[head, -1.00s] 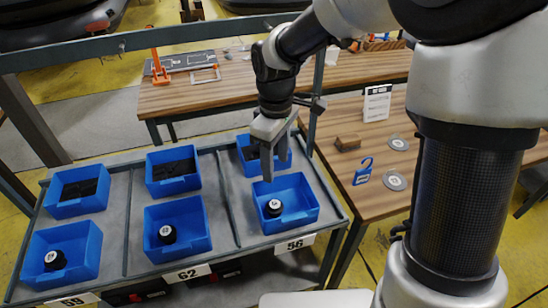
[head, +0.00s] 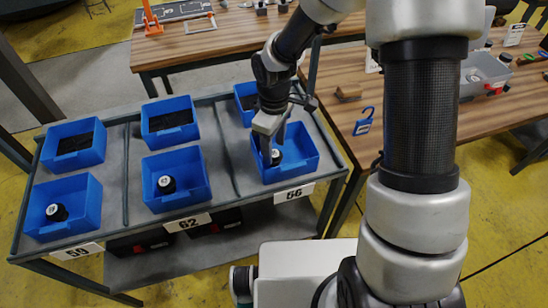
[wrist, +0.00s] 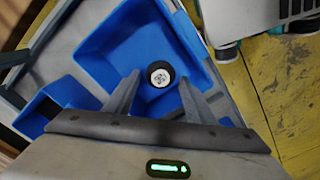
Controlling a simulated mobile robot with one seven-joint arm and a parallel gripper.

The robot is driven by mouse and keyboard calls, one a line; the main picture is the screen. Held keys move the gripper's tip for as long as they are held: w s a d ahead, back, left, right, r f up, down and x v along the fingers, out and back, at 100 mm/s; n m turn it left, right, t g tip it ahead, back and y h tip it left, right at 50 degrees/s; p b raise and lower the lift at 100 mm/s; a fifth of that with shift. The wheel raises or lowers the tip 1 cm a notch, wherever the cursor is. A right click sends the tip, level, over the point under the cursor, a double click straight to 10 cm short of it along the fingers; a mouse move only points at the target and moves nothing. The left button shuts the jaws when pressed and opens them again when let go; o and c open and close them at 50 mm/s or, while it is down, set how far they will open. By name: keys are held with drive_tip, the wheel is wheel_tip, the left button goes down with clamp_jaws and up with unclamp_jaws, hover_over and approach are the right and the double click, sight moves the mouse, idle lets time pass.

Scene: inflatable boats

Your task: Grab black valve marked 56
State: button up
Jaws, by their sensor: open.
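The black valve (head: 277,157) with a white round top stands in the blue bin (head: 304,158) above the label 56 (head: 294,193). The gripper partly hides it in the head view. In the wrist view the valve (wrist: 160,74) stands in the blue bin (wrist: 110,42), and its top marking is too small to read surely. My gripper (head: 268,158) is open and points down into this bin. In the wrist view its two fingers (wrist: 158,82) lie on either side of the valve, with gaps visible and nothing held.
Similar black valves stand in the bins over labels 62 (head: 187,222) and 59 (head: 77,251). Back-row bins (head: 169,122) hold dark items. The bin walls rise close around my fingers. A wooden table (head: 430,115) stands to the right, with a blue padlock-shaped item (head: 364,122).

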sight(274, 153)
wheel_tip(274, 153, down, 4)
drive_tip(key=shift+r, duration=0.15)
drive_tip(key=c, duration=0.8)
